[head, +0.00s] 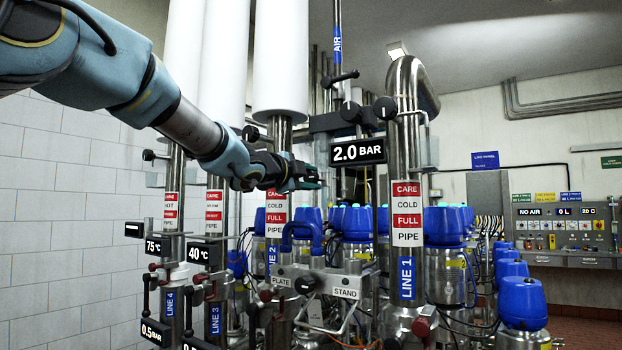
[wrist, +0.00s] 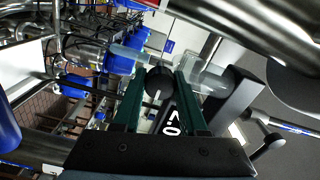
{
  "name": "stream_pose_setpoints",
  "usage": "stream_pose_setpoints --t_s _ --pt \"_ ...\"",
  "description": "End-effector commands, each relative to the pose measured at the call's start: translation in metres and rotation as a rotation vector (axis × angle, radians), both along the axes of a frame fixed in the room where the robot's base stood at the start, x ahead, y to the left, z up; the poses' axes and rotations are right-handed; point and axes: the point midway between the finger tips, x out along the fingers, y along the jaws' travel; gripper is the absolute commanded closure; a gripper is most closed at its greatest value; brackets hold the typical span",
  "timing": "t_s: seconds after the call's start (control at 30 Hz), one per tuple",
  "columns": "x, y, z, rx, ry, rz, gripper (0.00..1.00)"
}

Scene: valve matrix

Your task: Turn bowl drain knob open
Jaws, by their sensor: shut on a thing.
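My gripper (head: 318,178) reaches in from the upper left in the head view, its fingertips just below and left of the 2.0 BAR sign (head: 357,151). In the wrist view, the two green fingers of my gripper (wrist: 160,73) are shut on a round black knob (wrist: 158,84), which I take to be the bowl drain knob. A clear bowl (wrist: 207,80) lies just beyond the right finger. The sign also shows between the fingers in the wrist view (wrist: 171,117). In the head view my fingers hide the knob, and its turn angle cannot be told.
The LINE 1 pipe (head: 407,280) stands right of the sign. White-wrapped pipes (head: 281,60) stand close behind my forearm. Several blue-capped valves (head: 445,225) crowd behind.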

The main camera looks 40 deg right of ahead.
Motion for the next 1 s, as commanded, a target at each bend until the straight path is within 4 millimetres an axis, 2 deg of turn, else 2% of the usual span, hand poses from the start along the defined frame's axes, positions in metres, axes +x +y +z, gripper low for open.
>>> stream_pose_setpoints --t_s 0.03,0.27,0.57,0.77,1.0 --pt "0.000 0.000 -0.001 0.001 0.002 0.001 0.55" --pt "0.000 0.000 -0.001 0.001 0.001 0.001 0.29" --pt "0.000 0.002 0.000 0.000 -0.001 0.001 0.29" --pt "-0.007 0.027 -0.002 -0.001 -0.002 0.002 0.29" --pt "-0.018 0.074 -0.001 0.000 -0.003 0.003 0.29"
